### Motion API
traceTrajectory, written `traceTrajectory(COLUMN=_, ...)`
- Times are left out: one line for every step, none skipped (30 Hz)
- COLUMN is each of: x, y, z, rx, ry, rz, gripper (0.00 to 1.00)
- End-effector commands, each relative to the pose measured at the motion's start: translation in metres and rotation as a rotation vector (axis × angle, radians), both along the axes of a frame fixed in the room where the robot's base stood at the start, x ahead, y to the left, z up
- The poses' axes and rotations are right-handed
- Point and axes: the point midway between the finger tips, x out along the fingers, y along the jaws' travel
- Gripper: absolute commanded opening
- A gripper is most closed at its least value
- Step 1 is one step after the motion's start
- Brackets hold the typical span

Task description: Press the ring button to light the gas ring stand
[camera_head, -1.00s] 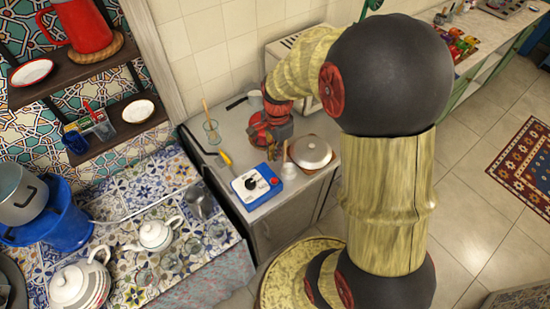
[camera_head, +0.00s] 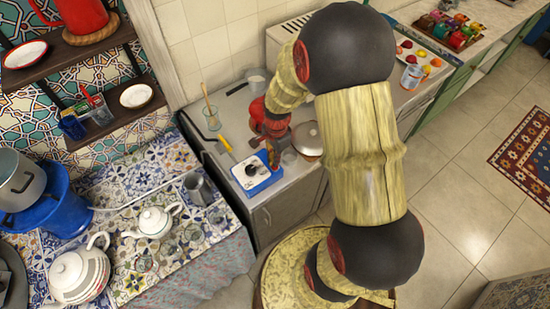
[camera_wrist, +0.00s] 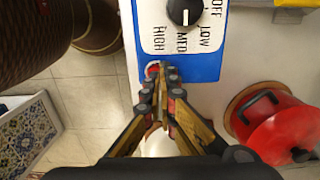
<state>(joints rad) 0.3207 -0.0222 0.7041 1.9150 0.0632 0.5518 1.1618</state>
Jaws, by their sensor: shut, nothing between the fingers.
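The blue control box (camera_head: 257,180) with a white face sits near the front edge of the counter. It also shows in the wrist view (camera_wrist: 207,66), where its black knob (camera_wrist: 184,11) has its white mark toward MED. A round red ring button (camera_wrist: 153,69) lies near the box's edge, partly hidden by my fingertips. My gripper (camera_wrist: 163,72) is shut and empty, its tips over or at the right side of the button. I cannot tell whether they touch it. In the head view my gripper (camera_head: 272,155) is above the box's right side.
A red pot (camera_wrist: 278,132) with a black handle stands on a wooden board close by. A yellow-handled tool (camera_head: 226,144) and a glass (camera_head: 211,119) are on the counter behind the box. A tiled table (camera_head: 165,200) with teapots is at left.

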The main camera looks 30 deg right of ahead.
Motion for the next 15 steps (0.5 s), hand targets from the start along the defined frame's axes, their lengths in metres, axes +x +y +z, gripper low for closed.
traceTrajectory(x=0.000, y=0.000, z=0.000, rx=0.000, ry=0.000, rz=0.000, gripper=0.00)
traceTrajectory(x=0.000, y=0.000, z=0.000, rx=0.000, ry=0.000, rz=0.000, gripper=0.00)
traceTrajectory(x=0.000, y=0.000, z=0.000, rx=0.000, ry=0.000, rz=0.000, gripper=0.00)
traceTrajectory(x=0.000, y=0.000, z=-0.001, rx=0.000, ry=0.000, rz=0.000, gripper=0.00)
traceTrajectory(x=0.000, y=0.000, z=-0.002, rx=0.000, ry=0.001, rz=0.000, gripper=0.00)
traceTrajectory(x=0.000, y=0.000, z=-0.006, rx=0.001, ry=0.002, rz=0.000, gripper=0.00)
traceTrajectory(x=-0.001, y=0.000, z=-0.009, rx=0.001, ry=0.003, rz=0.000, gripper=0.00)
traceTrajectory(x=-0.001, y=0.000, z=-0.013, rx=0.001, ry=0.003, rz=0.000, gripper=0.00)
traceTrajectory(x=-0.001, y=0.000, z=-0.019, rx=0.001, ry=0.003, rz=0.000, gripper=0.00)
traceTrajectory(x=-0.001, y=0.001, z=-0.021, rx=0.001, ry=0.003, rz=0.000, gripper=0.00)
traceTrajectory(x=-0.001, y=0.001, z=-0.023, rx=0.001, ry=0.003, rz=0.000, gripper=0.00)
traceTrajectory(x=-0.001, y=0.001, z=-0.023, rx=0.001, ry=0.003, rz=0.000, gripper=0.00)
traceTrajectory(x=-0.002, y=0.001, z=-0.022, rx=0.002, ry=0.004, rz=0.000, gripper=0.00)
traceTrajectory(x=-0.002, y=0.001, z=-0.023, rx=0.002, ry=0.005, rz=0.000, gripper=0.00)
traceTrajectory(x=-0.002, y=0.001, z=-0.023, rx=0.002, ry=0.006, rz=0.000, gripper=0.00)
